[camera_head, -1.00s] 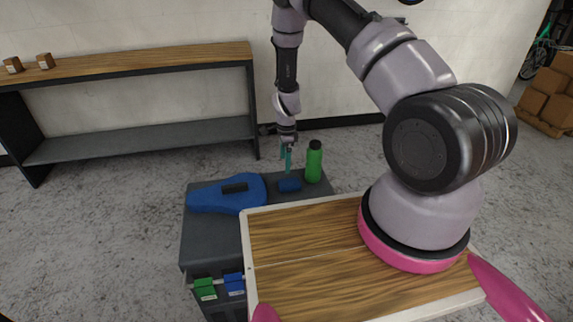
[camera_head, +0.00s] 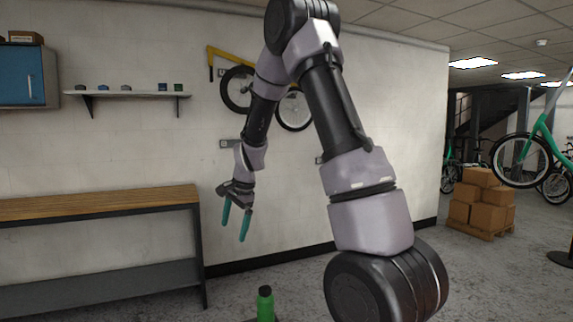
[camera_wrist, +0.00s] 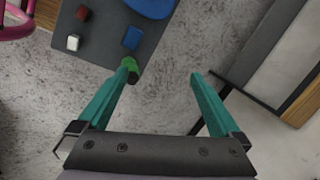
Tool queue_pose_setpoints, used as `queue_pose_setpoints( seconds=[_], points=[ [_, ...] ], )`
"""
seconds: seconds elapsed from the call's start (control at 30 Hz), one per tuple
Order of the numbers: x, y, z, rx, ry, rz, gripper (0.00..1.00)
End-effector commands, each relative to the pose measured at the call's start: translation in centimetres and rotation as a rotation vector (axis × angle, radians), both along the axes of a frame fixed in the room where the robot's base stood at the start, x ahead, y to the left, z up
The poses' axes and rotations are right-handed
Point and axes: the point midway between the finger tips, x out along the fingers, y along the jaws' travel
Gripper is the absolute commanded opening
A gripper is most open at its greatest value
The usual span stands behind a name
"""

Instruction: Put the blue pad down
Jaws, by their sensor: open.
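The blue pad (camera_wrist: 132,38) shows in the wrist view as a small blue block. It lies on the dark grey top (camera_wrist: 110,50) of a cart, near its edge. My gripper (camera_head: 235,222) is open and empty, raised in front of the wall in the head view. In the wrist view my gripper (camera_wrist: 162,75) has its teal fingers spread wide, with only floor between them. The pad is well below and apart from the fingers. In the head view the pad is out of the picture.
A green bottle (camera_head: 265,303) stands beside the pad; it also shows by the left fingertip in the wrist view (camera_wrist: 131,66). A larger blue item (camera_wrist: 152,6), a red block (camera_wrist: 82,13) and a white block (camera_wrist: 73,42) share the cart. A bench (camera_head: 100,205) stands left.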

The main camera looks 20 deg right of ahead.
Motion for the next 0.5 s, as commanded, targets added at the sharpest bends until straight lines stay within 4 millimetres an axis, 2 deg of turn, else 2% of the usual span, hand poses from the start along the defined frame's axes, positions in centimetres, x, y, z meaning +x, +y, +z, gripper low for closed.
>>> queue_pose_setpoints(
  seconds=[0.03,0.2,0.4,0.5],
  points=[
    [-0.9,-0.4,2.5,0.000,-0.032,0.031,1.00],
    [-4.4,-1.4,9.0,-0.013,-0.120,0.149,1.00],
    [-9.6,-2.6,15.2,-0.053,-0.225,0.286,1.00],
    [-12.5,-3.2,17.6,-0.081,-0.277,0.352,1.00]
  ],
)
